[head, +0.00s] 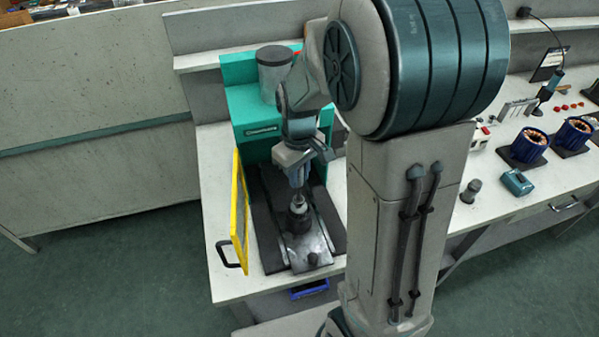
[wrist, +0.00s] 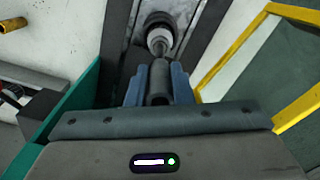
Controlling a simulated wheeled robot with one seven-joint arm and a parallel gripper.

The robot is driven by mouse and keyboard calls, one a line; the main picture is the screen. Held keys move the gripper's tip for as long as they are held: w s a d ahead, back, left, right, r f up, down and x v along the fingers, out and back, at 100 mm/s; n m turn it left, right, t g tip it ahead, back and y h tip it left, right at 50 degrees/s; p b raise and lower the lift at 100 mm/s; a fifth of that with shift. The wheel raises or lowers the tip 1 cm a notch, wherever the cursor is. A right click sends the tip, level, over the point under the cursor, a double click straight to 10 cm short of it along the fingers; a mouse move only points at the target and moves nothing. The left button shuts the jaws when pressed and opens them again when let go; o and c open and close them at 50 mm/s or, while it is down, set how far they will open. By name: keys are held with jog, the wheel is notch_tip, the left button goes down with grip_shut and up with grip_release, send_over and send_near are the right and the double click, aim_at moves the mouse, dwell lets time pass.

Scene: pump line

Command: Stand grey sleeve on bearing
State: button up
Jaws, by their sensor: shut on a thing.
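My gripper (wrist: 159,84) is shut on the grey sleeve (wrist: 159,78), a dark grey tube held between two blue fingers in the wrist view. In the head view my gripper (head: 298,176) is above the press bed; the sleeve is too small to tell apart there. The bearing (wrist: 159,38) is a light ring at the top of a dark stepped part, just beyond the sleeve in the wrist view. It also shows below my gripper in the head view (head: 299,201). I cannot tell whether sleeve and bearing touch.
A green press (head: 252,118) stands behind, with its yellow-framed guard (head: 239,215) swung open on the left. Motor stators (head: 529,145) and a teal box (head: 517,182) are on the bench at right.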

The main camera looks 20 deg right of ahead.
aim_at(299, 188)
jog(key=shift+f+b, duration=0.65)
jog(key=shift+f, duration=0.1)
dwell(0.9)
jog(key=shift+f+b, duration=1.85)
jog(key=shift+f, duration=0.4)
jog(key=shift+r, duration=0.1)
jog(key=o, duration=1.1)
notch_tip(299, 188, up, 6)
jog(key=p, duration=0.4)
